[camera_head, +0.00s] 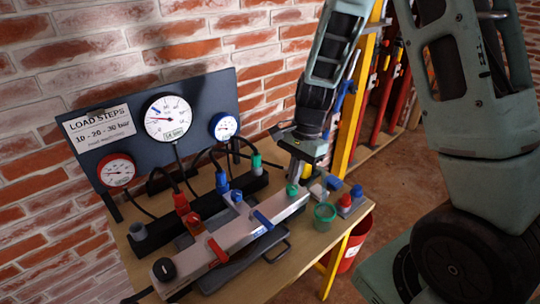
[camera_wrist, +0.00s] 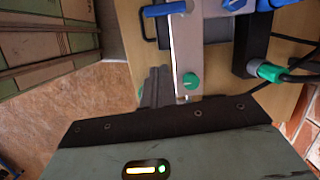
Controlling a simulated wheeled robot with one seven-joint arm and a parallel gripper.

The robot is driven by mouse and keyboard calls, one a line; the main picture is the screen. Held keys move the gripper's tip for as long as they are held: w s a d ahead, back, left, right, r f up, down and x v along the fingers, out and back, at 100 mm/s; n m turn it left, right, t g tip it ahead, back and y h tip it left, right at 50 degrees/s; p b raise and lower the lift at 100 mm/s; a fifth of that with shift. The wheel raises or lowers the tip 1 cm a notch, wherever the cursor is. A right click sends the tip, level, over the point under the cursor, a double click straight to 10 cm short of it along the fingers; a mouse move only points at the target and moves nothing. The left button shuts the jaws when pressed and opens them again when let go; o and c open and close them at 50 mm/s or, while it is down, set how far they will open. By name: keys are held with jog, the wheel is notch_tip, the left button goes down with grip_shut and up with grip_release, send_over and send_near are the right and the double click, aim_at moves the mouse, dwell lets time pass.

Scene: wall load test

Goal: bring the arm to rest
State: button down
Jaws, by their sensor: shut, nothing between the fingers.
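My gripper (camera_head: 295,180) is shut and empty, pointing down at the right end of the light metal manifold bar (camera_head: 233,230). In the wrist view its closed fingers (camera_wrist: 157,88) lie beside the bar's end, near a round green knob (camera_wrist: 190,81). I cannot tell whether they touch the bar. In the head view the fingers partly hide that end. The bar carries a red lever (camera_head: 217,250), a blue lever (camera_head: 263,219) and a black knob (camera_head: 164,269).
A dark panel (camera_head: 105,95) with several gauges and a "LOAD STEPS" sign stands against the brick wall. Hoses run to coloured couplings on the bench (camera_head: 335,225). A green cup (camera_head: 324,213) stands near its right edge. A red bucket (camera_head: 347,254) and a yellow post (camera_head: 362,95) are to the right.

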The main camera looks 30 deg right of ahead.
jog(key=s+a+r+n+h, duration=0.1)
jog(key=s+a+r+n, duration=0.4)
jog(key=s+a+n, duration=0.4)
jog(key=s+a+r+n+h, duration=0.1)
jog(key=s+a+r+n, duration=0.5)
jog(key=s+a+n, duration=0.3)
jog(key=s+n, duration=0.1)
jog(key=n, duration=0.3)
jog(key=shift+s+a+n+t, duration=0.25)
jog(key=shift+s+n+t, duration=0.05)
jog(key=shift+n+t, duration=0.1)
dwell(0.5)
